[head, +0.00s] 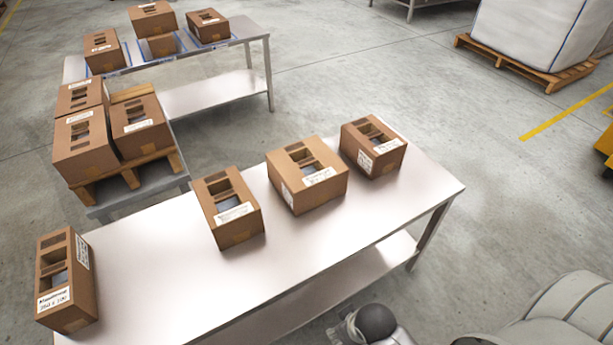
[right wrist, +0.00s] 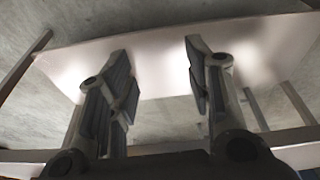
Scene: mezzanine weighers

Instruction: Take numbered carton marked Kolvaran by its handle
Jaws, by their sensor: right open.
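Four brown cartons with cut-out tops and white labels stand apart on the near steel table (head: 150,262): one at the left end (head: 80,318), one in the middle (head: 238,222), one right of it (head: 331,188), and one toward the far right corner (head: 392,160). The label print is too small to read surely, so I cannot tell which is marked Kolvaran. My right gripper (right wrist: 156,48) is open and empty in the right wrist view, with a pale tabletop (right wrist: 258,55) beyond its fingers and no carton there. My left gripper is not in view.
Several more cartons stand on the back table (head: 215,46) and on a wooden pallet (head: 131,178) at the left. A white bulk bag (head: 525,35) sits on a pallet at the upper right.

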